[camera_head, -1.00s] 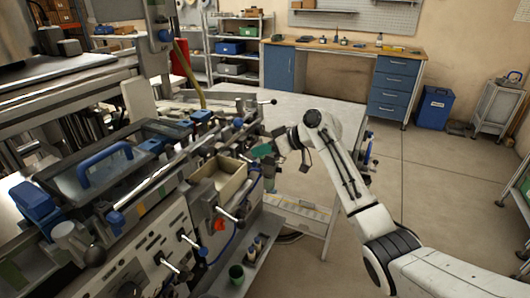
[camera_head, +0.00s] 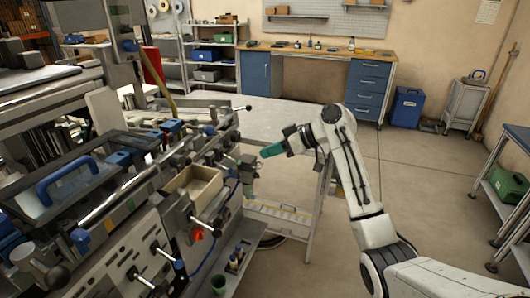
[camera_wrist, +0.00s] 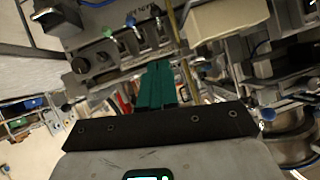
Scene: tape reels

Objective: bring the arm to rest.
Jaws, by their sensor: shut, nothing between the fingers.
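My gripper (camera_head: 268,151) shows in the head view as teal fingers at the end of my white arm, pointing left toward the machine. It is shut and empty. In the wrist view the teal fingers (camera_wrist: 157,86) lie side by side, with the machine's front behind them. In the head view the fingertips are to the right of the machine and appear apart from it. My arm rises from the lower right and bends at a high elbow.
A large machine (camera_head: 110,230) with levers, knobs and a beige bin (camera_head: 193,190) fills the left. A grey table (camera_head: 275,117) stands behind the arm. A workbench (camera_head: 310,48) is at the back, a blue bin (camera_head: 407,106) beside it. A shelf with a green case (camera_head: 508,186) is at right. The floor between is clear.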

